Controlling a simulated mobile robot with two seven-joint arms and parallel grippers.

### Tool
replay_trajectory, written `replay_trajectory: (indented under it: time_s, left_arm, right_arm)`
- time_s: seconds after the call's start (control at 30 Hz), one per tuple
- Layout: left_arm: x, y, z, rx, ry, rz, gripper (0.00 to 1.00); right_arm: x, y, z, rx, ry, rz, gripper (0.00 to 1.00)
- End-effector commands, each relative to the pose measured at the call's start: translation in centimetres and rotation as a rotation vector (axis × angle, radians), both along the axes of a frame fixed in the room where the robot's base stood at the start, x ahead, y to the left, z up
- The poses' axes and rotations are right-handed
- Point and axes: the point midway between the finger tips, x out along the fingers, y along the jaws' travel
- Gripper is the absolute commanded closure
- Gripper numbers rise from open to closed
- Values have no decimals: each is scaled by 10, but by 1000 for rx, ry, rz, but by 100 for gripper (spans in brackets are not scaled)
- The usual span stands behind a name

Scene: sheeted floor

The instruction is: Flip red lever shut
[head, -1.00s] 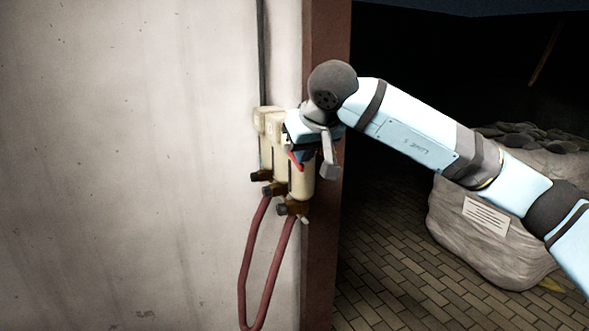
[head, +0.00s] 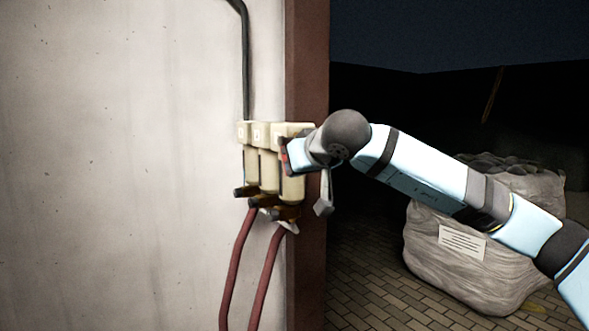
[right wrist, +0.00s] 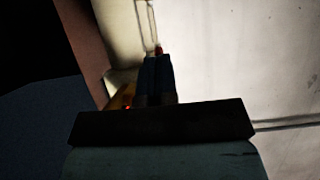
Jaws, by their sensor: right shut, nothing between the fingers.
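Several cream switch boxes (head: 265,160) stand in a row on the wall, with brown fittings below them. A small patch of red, apparently the red lever (head: 285,154), shows at the front of the nearest box, against my right gripper (head: 289,156). Most of the lever is hidden behind the gripper. In the right wrist view my right gripper (right wrist: 157,62) has its blue fingers closed together, with a small red tip (right wrist: 158,50) at their ends by the cream box (right wrist: 122,30). I cannot tell whether they touch. My left gripper is out of view.
Two red hoses (head: 233,270) hang below the boxes, and a dark conduit (head: 245,60) runs up the wall. A brown post (head: 307,60) edges the wall just behind the boxes. A large grey sack (head: 470,265) stands on the brick floor at right.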

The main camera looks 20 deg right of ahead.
Motion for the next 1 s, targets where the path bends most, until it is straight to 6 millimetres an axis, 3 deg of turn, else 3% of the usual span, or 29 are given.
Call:
replay_trajectory:
  time_s: [0.33, 1.0]
  left_arm:
    - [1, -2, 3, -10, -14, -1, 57]
    - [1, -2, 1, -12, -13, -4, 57]
  right_arm:
    - [13, 2, -14, -1, 5, -2, 100]
    - [18, 4, -17, -1, 5, -1, 100]
